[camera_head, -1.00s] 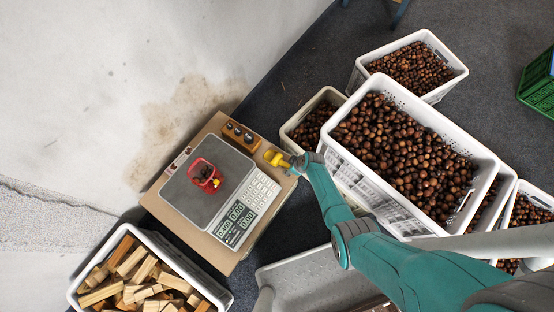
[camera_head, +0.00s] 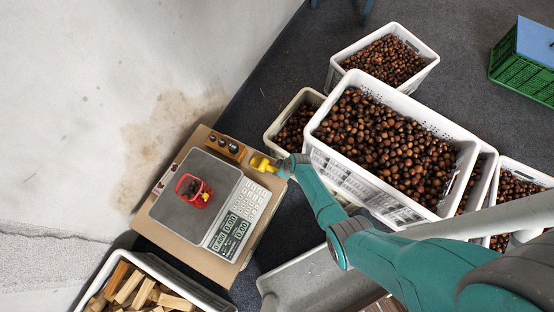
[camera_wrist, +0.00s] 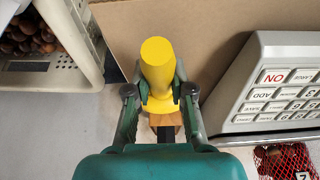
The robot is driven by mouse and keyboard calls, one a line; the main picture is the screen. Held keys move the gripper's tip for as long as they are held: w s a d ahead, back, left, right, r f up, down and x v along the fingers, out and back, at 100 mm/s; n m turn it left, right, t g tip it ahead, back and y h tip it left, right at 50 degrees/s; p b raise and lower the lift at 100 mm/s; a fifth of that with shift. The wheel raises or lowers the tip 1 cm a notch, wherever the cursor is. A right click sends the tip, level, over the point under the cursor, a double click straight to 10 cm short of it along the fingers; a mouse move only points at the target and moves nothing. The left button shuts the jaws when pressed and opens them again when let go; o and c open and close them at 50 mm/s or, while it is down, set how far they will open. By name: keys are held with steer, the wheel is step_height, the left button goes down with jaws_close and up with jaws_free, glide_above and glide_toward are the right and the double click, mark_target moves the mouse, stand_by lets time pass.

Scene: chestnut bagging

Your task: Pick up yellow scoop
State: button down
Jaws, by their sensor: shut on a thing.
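The yellow scoop (camera_head: 262,163) is at the upper right edge of the cardboard-coloured board, beside the scale. In the wrist view its rounded yellow handle (camera_wrist: 158,65) stands between the fingers, with a wider yellow part below. My gripper (camera_wrist: 160,97) is shut on the scoop, one finger on each side. In the head view my gripper (camera_head: 281,166) reaches the scoop from the right. The lower part of the scoop is partly hidden by the gripper.
A scale (camera_head: 212,233) with keypad stands on the board (camera_head: 160,234), bearing a red net bag (camera_head: 193,190). A block with weights (camera_head: 225,147) lies behind. Chestnut crates (camera_head: 330,165) stand close to the right of my gripper. A wood crate (camera_head: 190,288) is at the bottom.

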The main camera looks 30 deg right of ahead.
step_height(320, 180, up, 10)
steer(key=shift+f, duration=0.15)
stand_by(0.4)
stand_by(0.8)
